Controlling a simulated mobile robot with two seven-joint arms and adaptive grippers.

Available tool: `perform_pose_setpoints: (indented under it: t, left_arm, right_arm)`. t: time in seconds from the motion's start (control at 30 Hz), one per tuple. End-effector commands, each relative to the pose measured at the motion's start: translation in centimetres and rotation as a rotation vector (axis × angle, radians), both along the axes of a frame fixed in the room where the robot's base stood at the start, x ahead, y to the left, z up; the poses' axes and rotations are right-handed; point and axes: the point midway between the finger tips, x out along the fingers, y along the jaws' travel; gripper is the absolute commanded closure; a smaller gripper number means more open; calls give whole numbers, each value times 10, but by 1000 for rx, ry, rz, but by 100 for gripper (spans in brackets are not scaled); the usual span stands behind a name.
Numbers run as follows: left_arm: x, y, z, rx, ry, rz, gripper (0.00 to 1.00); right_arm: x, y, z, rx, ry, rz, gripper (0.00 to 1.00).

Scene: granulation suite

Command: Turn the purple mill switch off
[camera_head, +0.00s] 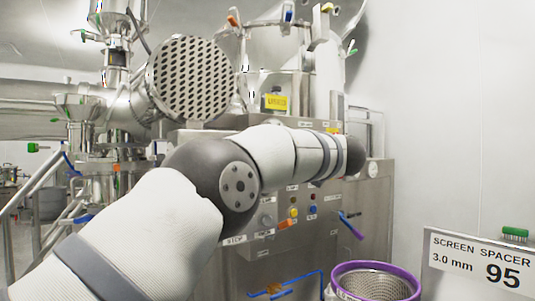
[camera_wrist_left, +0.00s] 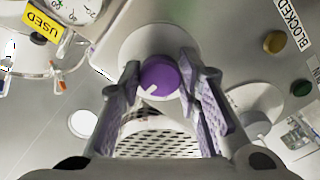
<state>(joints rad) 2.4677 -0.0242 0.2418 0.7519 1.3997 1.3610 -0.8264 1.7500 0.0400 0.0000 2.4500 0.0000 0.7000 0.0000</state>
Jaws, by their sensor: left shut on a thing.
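The purple mill switch (camera_wrist_left: 158,77) is a round knob with a white pointer mark, on a pale round plate in the left wrist view. The pointer shows toward the lower left of the knob. My left gripper (camera_wrist_left: 162,66) is shut on the knob, one finger on each side of it. In the head view my left arm reaches across the middle to the steel panel, and its wrist and the switch are hidden there. My right gripper is in neither view.
The panel (camera_head: 357,206) carries several coloured buttons. A purple-rimmed sieve (camera_head: 375,268) and a screen spacer sign (camera_head: 440,262) stand at lower right.

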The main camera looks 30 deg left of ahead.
Motion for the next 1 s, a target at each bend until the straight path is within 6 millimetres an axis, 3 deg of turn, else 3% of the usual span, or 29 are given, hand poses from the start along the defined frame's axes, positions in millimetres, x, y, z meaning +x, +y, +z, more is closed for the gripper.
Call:
perform_pose_setpoints:
  t: [0.6,1.0]
  left_arm:
    - [1,0,0,-217,-522,0,97]
    - [1,0,1,-305,-738,0,97]
  right_arm:
    - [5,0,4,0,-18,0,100]
    - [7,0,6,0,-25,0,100]
